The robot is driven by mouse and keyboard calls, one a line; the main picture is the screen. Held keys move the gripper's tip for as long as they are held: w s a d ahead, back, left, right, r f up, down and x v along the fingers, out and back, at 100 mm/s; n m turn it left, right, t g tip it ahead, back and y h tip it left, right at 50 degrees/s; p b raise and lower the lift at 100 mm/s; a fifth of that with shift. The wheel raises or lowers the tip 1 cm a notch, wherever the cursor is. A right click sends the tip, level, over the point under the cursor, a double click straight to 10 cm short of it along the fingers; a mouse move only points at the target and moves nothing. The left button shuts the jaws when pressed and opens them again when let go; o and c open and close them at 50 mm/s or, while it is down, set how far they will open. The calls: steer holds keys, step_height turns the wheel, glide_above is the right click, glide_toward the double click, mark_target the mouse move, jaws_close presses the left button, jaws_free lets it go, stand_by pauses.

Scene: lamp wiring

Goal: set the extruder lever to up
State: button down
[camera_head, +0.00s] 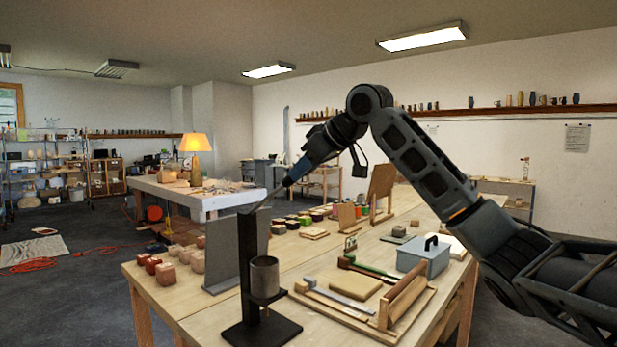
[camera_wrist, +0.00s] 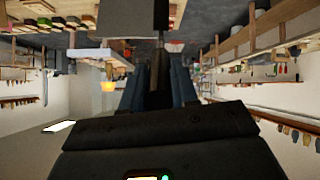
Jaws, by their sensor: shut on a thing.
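The extruder (camera_head: 247,275) is a black upright post on a flat base, with a grey cylinder (camera_head: 264,277) on its front. It stands at the near edge of the wooden table in the head view. Its thin lever (camera_head: 267,200) slants up and to the right from the top of the post. My gripper (camera_head: 287,183) is at the lever's upper end, shut on it. In the wrist view a dark bar, seemingly the lever (camera_wrist: 161,30), runs between the blue-grey fingers. The exact contact is dark and hard to make out.
A grey upright panel (camera_head: 222,254) stands just behind the post. Reddish clay blocks (camera_head: 160,268) lie to its left. A blue-grey toolbox (camera_head: 423,257) and wooden tools lie to the right. A lit lamp (camera_head: 195,155) stands on a farther table. The air above the extruder is clear.

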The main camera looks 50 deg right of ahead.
steer(key=shift+w+r, duration=0.1)
steer(key=shift+r, duration=0.3)
steer(key=c, duration=1.3)
jaws_free()
steer(key=o, duration=0.4)
steer(key=shift+f, duration=0.2)
steer(key=shift+o, duration=0.2)
steer(key=b+v, duration=0.2)
steer(key=v, duration=0.5)
steer(key=shift+s+r, duration=0.25)
steer(key=shift+r, duration=0.05)
steer(key=shift+d, duration=0.1)
